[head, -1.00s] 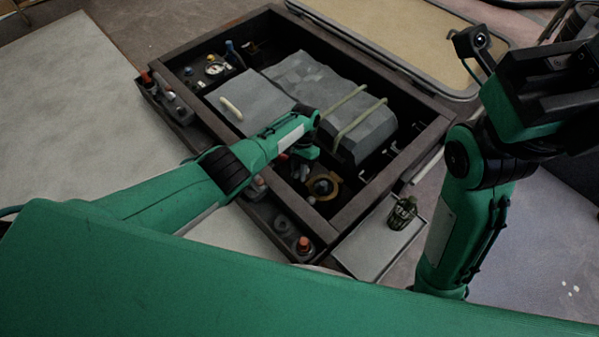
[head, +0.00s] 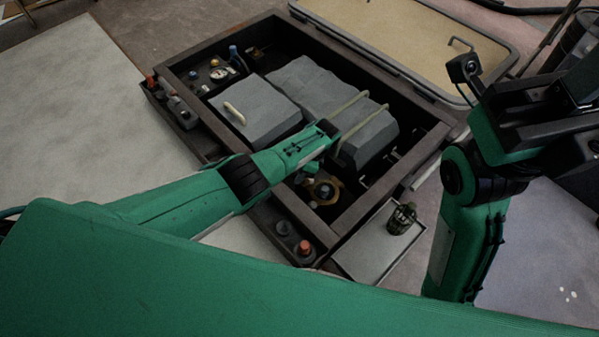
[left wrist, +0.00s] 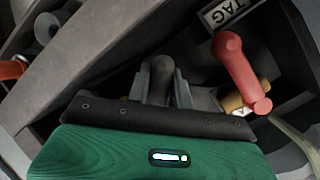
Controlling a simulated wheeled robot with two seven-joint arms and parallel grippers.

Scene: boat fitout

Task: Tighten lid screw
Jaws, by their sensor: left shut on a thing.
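The left wrist view shows my left gripper (left wrist: 162,88) with its grey fingers closed around a dark, round-topped piece (left wrist: 161,68), likely the lid screw. Its lower part is hidden by the fingers and the black gripper bar. In the head view my left arm reaches over the front wall of the dark open bay, and its own forearm hides most of the gripper. A brass ring fitting (head: 323,191) sits low in the bay just beside it. My right arm is raised at the right; its gripper (head: 560,95) is dark and partly cut off, so its jaws are unclear.
A red lever (left wrist: 237,70) and a TAG plate (left wrist: 228,12) are close to the left fingers. The bay (head: 345,235) holds a grey box (head: 262,115) and a strapped grey block (head: 310,92). A tray (head: 362,262) with a dark green object (head: 402,217) stands at front right.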

